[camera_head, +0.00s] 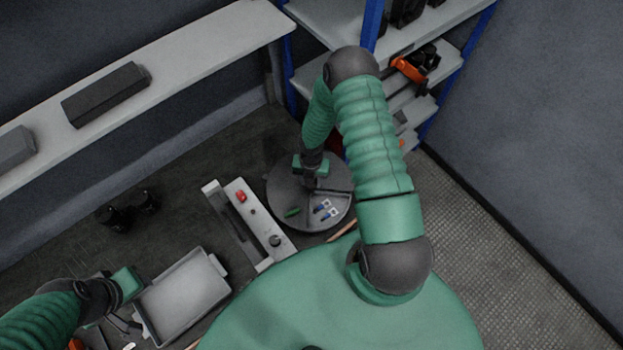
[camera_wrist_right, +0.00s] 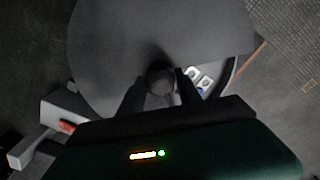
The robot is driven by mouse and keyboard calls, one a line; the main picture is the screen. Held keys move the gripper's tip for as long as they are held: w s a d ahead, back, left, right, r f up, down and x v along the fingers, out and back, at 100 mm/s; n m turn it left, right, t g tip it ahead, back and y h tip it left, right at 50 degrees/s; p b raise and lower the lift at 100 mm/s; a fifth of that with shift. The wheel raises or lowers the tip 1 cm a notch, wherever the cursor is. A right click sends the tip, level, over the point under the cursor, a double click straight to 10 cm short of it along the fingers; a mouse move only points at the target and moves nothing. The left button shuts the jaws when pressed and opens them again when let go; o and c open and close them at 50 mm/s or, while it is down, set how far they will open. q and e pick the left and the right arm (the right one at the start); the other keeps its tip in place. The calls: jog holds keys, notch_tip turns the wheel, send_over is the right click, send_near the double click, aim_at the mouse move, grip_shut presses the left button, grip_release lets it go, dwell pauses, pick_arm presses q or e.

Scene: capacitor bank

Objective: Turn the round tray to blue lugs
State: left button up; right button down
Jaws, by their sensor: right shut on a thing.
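The round grey tray (camera_head: 284,184) lies on the dark floor or bench, right of centre in the head view. It fills the upper middle of the right wrist view (camera_wrist_right: 110,50). Blue-and-white lugs (camera_head: 326,211) and a green piece (camera_head: 292,212) sit in its near part. My right gripper (camera_head: 311,177) is over the tray's middle, shut on a round dark knob (camera_wrist_right: 160,78) there. In the wrist view its two fingers stand either side of the knob, with lugs (camera_wrist_right: 199,79) just right. My left gripper (camera_head: 113,322) is low at the left; its fingers are unclear.
A light grey box with a red button (camera_head: 241,196) stands close left of the round tray. A rectangular grey tray (camera_head: 184,297) lies near my left gripper. Shelving with blue posts (camera_head: 371,25) rises behind. A long shelf (camera_head: 190,62) crosses the upper left.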

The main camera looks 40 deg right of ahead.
jog(key=shift+s+a+f, duration=0.1)
jog(key=shift+s+a, duration=0.05)
jog(key=shift+a, duration=0.1)
dwell(0.4)
jog(key=c, duration=1.1)
grip_release()
jog(key=shift+o, duration=1.3)
jog(key=shift+d, duration=0.1)
notch_tip(320, 180, up, 17)
jog(key=shift+w+p, duration=0.2)
jog(key=shift+p, duration=0.1)
jog(key=shift+f, duration=0.1)
